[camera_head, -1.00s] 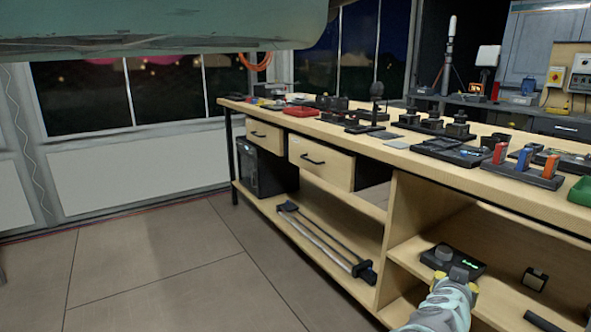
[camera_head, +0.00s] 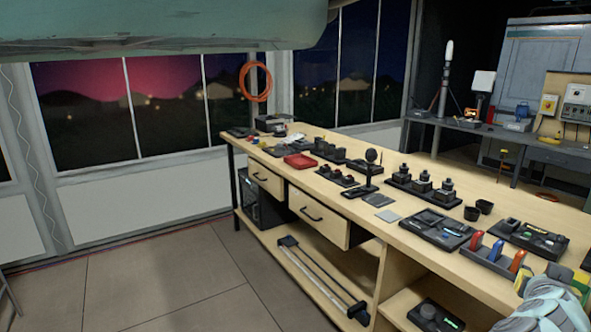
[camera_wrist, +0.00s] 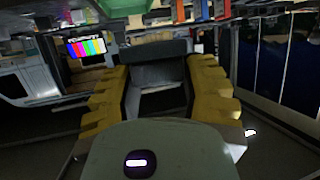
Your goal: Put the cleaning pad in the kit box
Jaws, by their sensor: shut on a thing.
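My gripper (camera_wrist: 160,85) shows in the wrist view with its two yellow-padded fingers on either side of a dark grey block-like thing (camera_wrist: 158,52). It is shut on this thing, which may be the cleaning pad; its shape is only partly visible. In the head view my arm rises at the bottom right, by the near edge of the workbench (camera_head: 408,240), and the held thing cannot be made out. No container is clearly the kit box. A red tray (camera_head: 300,161) and a dark open box (camera_head: 271,123) stand toward the bench's far end.
Dark trays (camera_head: 437,229), a rack of coloured-handled items (camera_head: 495,254) and black cups (camera_head: 479,209) crowd the benchtop. Two flat grey squares (camera_head: 378,200) lie near its front edge. The floor at left is clear.

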